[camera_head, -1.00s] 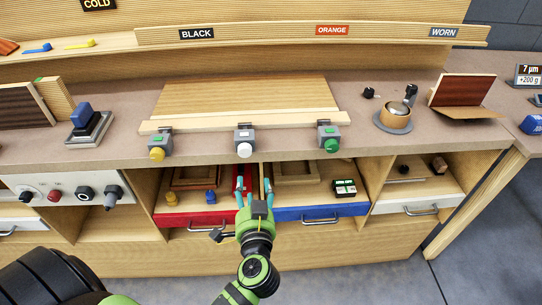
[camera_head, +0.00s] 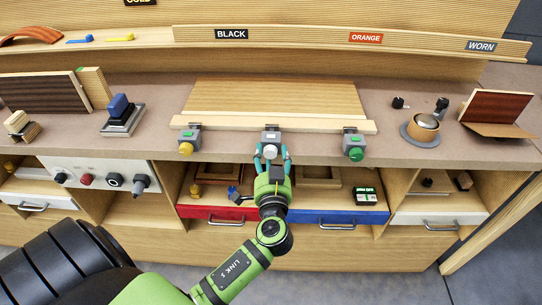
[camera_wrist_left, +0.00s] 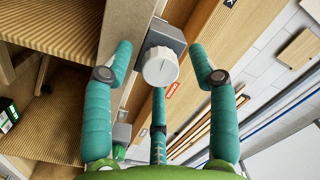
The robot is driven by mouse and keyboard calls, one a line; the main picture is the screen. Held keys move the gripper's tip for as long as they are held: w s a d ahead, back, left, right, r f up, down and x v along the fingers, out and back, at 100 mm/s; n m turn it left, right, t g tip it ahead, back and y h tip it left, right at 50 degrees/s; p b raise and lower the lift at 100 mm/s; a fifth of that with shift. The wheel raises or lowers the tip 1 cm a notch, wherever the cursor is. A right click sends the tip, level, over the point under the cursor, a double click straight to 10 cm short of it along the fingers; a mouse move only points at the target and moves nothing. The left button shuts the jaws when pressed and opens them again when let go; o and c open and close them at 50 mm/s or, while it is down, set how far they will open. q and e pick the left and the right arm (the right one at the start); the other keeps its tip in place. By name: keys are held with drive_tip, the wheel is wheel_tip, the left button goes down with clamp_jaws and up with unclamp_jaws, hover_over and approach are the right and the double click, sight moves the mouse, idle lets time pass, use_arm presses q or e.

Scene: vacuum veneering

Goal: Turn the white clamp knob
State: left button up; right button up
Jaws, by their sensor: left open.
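The white clamp knob (camera_head: 270,153) is on the front of the middle grey clamp (camera_head: 271,137) at the bench's front edge. In the left wrist view the white knob (camera_wrist_left: 160,67) sits between the spread fingers, on its grey clamp body (camera_wrist_left: 163,37). My left gripper (camera_head: 271,152) is open around the knob, with a gap on each side in the left wrist view (camera_wrist_left: 160,68). I cannot tell whether any finger touches it. My right gripper does not show.
A clamp with a yellow knob (camera_head: 186,148) is to the left and one with a green knob (camera_head: 355,154) to the right. A wooden board (camera_head: 275,97) lies behind them. Open compartments with a red drawer (camera_head: 217,214) and a blue drawer (camera_head: 338,217) are below.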

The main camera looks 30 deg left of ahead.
use_arm(q)
drive_tip(key=c, duration=1.1)
drive_tip(key=shift+f+m+b, duration=0.15)
drive_tip(key=shift+m+b, duration=0.35)
drive_tip(key=shift+c, duration=0.2)
drive_tip(key=shift+m, duration=0.4)
drive_tip(key=o, duration=1.1)
drive_tip(key=shift+o, duration=0.2)
drive_tip(key=v, duration=1.2)
